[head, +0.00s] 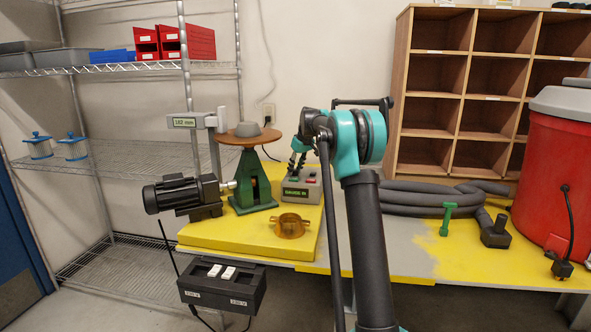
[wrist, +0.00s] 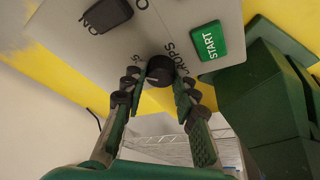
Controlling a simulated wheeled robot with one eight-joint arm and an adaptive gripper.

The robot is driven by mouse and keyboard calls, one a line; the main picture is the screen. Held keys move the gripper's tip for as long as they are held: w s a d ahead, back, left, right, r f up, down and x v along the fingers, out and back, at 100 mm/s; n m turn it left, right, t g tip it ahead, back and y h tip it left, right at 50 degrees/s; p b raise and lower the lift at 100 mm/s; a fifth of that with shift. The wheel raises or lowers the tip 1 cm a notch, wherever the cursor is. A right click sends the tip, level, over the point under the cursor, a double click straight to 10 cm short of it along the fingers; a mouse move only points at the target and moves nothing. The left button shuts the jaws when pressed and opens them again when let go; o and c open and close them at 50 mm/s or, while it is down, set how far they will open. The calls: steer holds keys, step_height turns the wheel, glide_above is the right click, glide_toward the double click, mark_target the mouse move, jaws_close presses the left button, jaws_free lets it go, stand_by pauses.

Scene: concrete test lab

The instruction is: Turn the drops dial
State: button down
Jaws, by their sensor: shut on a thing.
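The drops dial (wrist: 160,69) is a round dark knob on a grey control panel (wrist: 215,25), with the word DROPS printed beside it. My gripper (wrist: 160,86) has one finger on each side of the dial and is shut on it. In the head view my gripper (head: 297,158) reaches down to the grey control box (head: 309,190), and the dial is hidden there. A green START button (wrist: 209,41) and a black switch (wrist: 107,14) sit on the same panel. The box's small lit green display (head: 296,193) is too small to read surely.
A green stand with a round brown top (head: 248,140) stands close left of the box. A black motor (head: 183,193), an amber ring (head: 291,226) and a "162 mm" readout (head: 184,122) are near. Grey hoses (head: 435,197) and a red cooler (head: 550,175) lie right.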

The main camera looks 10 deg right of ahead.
steer(key=shift+m, duration=0.5)
steer(key=c, duration=1.2)
jaws_free()
steer(key=v, duration=1.2)
steer(key=shift+a, duration=0.2)
